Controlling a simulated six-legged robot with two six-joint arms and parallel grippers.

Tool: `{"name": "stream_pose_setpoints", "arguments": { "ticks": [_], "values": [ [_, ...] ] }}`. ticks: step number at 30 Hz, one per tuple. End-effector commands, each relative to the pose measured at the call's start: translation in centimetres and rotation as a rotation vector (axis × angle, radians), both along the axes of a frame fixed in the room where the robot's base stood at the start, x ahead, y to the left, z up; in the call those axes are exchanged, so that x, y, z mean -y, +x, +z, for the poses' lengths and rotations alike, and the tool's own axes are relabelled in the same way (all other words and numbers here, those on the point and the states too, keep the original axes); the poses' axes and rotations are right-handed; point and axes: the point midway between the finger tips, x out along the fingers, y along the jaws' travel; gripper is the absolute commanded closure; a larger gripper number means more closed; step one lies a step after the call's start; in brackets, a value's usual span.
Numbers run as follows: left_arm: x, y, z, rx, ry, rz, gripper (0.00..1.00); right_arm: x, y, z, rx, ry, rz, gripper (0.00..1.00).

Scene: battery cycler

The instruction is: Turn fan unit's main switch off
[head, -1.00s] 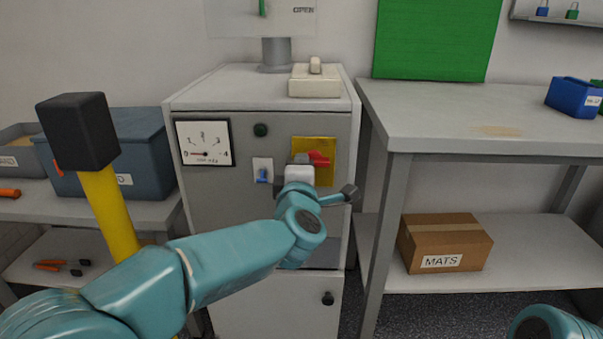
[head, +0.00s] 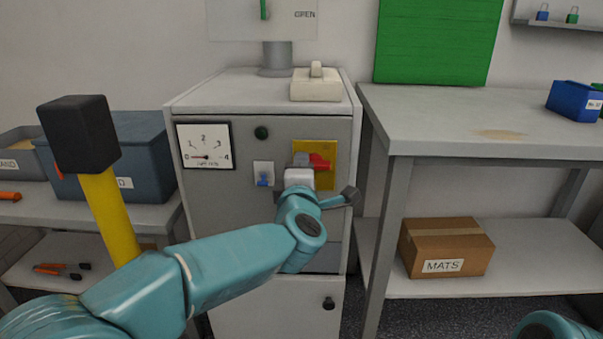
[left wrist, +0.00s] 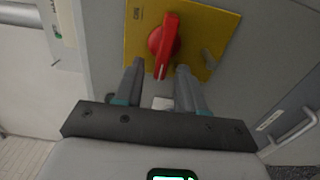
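The main switch is a red rotary handle (left wrist: 165,45) on a yellow plate (left wrist: 208,28) marked ON at one corner. In the head view the red handle (head: 319,161) shows partly behind my left gripper (head: 302,160), on the yellow plate (head: 328,178) on the grey cabinet's front. In the left wrist view my left gripper (left wrist: 160,68) is open, its two fingers apart. The handle's near end lies between the fingertips, with a gap visible on each side. My right gripper is out of view; only part of my right arm shows at the lower right.
The cabinet (head: 222,205) also carries a dial gauge (head: 204,145), a dark green round knob or lamp (head: 261,133) and a small blue switch (head: 263,180). A workbench (head: 440,115) stands close on the right. A black-headed yellow mallet (head: 78,135) is at the left.

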Motion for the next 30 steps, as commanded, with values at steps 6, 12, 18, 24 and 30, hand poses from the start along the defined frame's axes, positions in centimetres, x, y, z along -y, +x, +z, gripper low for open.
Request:
{"name": "stream_pose_setpoints", "arguments": {
  "ticks": [6,12,18,24,30],
  "values": [
    [0.0,-2.1,0.1,0.000,0.001,-0.002,0.61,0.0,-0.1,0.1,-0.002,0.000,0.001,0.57],
    [0.1,-7.3,0.3,0.000,0.002,-0.004,0.61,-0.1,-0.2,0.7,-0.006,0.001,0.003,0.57],
    [0.1,-12.4,0.3,0.001,0.000,-0.004,0.61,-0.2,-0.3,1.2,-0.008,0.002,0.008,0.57],
    [0.1,-15.4,0.2,0.001,0.000,-0.001,0.61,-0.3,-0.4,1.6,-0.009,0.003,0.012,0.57],
    [0.0,-16.3,0.0,0.000,0.000,0.000,0.61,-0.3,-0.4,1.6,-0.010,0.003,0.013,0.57]
  ]
}}
